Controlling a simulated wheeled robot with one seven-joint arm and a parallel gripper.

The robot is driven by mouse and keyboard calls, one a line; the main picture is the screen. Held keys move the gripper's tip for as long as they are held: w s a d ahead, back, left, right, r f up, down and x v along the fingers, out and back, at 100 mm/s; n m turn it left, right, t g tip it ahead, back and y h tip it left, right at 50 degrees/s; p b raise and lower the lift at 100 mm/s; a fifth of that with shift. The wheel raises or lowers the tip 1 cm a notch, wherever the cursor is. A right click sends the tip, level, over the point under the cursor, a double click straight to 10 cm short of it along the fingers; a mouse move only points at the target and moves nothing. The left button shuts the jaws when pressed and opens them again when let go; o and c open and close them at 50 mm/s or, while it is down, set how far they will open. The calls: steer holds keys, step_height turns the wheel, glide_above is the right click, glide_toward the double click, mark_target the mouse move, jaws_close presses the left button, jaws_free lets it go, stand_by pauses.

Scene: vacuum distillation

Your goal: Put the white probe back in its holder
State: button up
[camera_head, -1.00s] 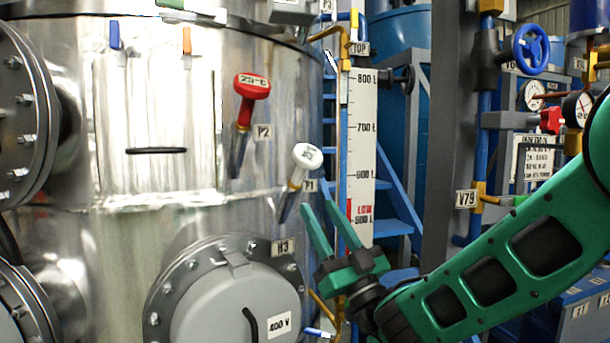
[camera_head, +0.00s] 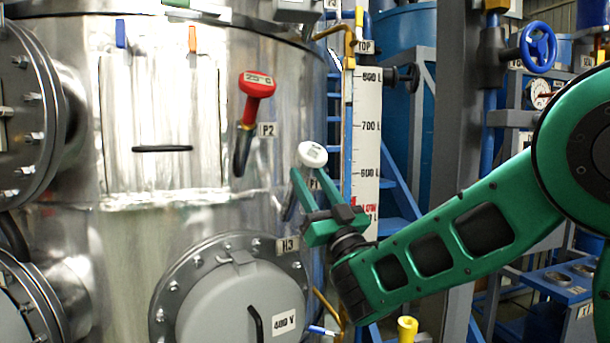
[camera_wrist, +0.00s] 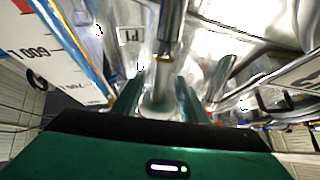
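The white probe (camera_head: 313,154) has a round white head and slants out from the metal tank wall beside the P1 label. Its holder, a slanted metal sleeve (camera_head: 289,208), is mostly hidden behind my gripper. My gripper (camera_head: 309,175) is open, its two green fingers pointing up on either side of the probe just below the head. In the wrist view, the pale probe head (camera_wrist: 157,106) lies between the spread fingers, with a metal shaft and a yellowish ring beyond it. I cannot tell whether the fingers touch the probe.
A red probe (camera_head: 258,84) sits in a similar sleeve up and to the left, by label P2. A round grey hatch (camera_head: 235,300) bulges below. A white level scale (camera_head: 367,130) and blue ladder stand close on the right.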

steer(key=shift+w+a+r, duration=0.1)
steer(key=shift+w+r, duration=0.05)
steer(key=shift+r, duration=0.1)
jaws_close()
stand_by(0.3)
steer(key=shift+f, duration=0.1)
steer(key=s+d+f, duration=0.1)
steer(key=s+d, duration=0.2)
steer(key=s, duration=0.2)
steer(key=shift+s+d+f, duration=0.15)
steer(key=shift+s+d, duration=0.05)
steer(key=shift+s, duration=0.1)
stand_by(1.1)
